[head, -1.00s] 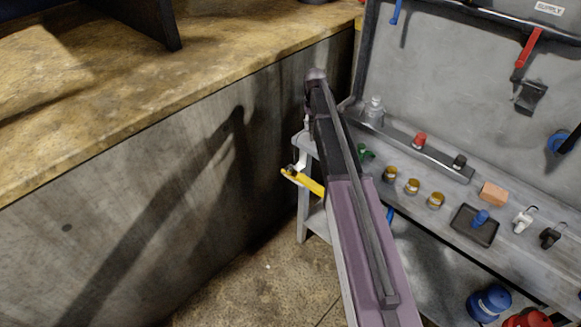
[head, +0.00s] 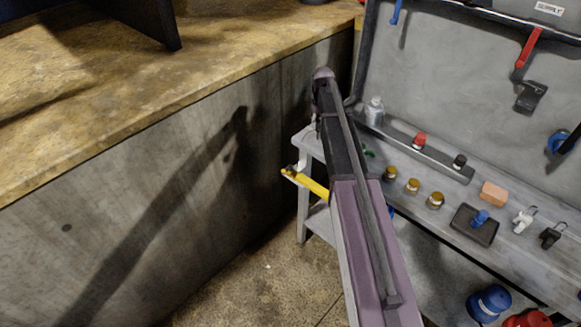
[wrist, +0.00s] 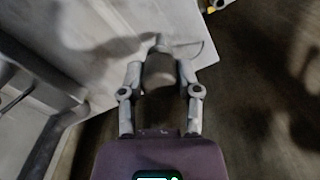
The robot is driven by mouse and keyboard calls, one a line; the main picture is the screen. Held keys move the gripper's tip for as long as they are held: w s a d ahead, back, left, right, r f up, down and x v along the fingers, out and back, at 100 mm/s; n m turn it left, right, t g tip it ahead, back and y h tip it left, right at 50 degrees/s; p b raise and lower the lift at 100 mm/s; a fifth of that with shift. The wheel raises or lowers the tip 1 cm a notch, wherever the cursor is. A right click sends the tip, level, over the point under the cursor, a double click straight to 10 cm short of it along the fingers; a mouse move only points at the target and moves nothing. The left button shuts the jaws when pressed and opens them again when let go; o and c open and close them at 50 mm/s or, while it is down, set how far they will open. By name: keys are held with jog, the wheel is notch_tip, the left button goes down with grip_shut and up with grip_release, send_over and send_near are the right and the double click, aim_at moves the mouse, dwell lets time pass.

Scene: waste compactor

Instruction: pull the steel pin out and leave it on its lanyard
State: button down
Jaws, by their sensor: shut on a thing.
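In the wrist view, my gripper (wrist: 160,72) has its two fingers closed on both sides of a dull grey, rounded piece, which I take to be the steel pin (wrist: 160,66). A paler narrow part of it sticks out ahead, over a light grey surface (wrist: 100,50). I cannot tell whether the pin is still seated in anything. A thin dark curved line (wrist: 201,48) beside it may be the lanyard. In the head view, my arm hides the gripper and the pin.
A grey bench (head: 312,145) holds jars, an orange block (head: 493,193) and a black tray (head: 461,228). A yellow bar (head: 315,187) juts out left of my arm. A concrete wall (head: 150,190) stands at left. Floor (head: 270,275) is clear between.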

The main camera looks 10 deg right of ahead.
jog(key=shift+w+d, duration=0.1)
jog(key=shift+d, duration=0.5)
jog(key=shift+d, duration=0.25)
jog(key=shift+f+b, duration=0.45)
dwell(0.4)
jog(key=shift+c, duration=1.1)
grip_release()
